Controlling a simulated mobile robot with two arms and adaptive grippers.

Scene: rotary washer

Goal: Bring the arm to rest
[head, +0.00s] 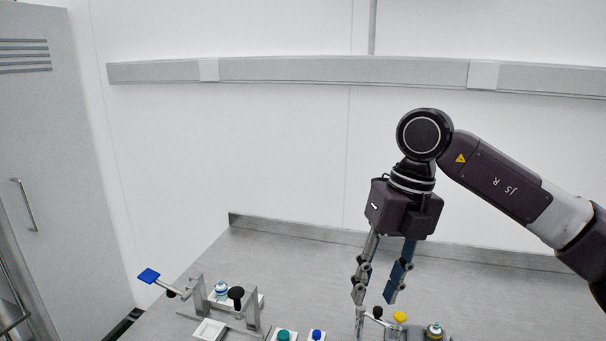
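My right arm comes in from the right in the head view. Its gripper (377,299) points down above the metal worktop (260,262), towards its right part. The two fingers are apart, with nothing seen between them. The fingertips are close to a fixture with a yellow cap (400,317) and a black knob (377,312); I cannot tell whether they touch it. My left gripper is not in view.
A metal fixture (198,292) with a blue paddle (149,275) and a black knob (236,293) stands at left. A green-capped item (283,335) and a blue-capped item (316,334) are at the front edge. The back of the worktop is clear. A grey cabinet (60,130) stands left.

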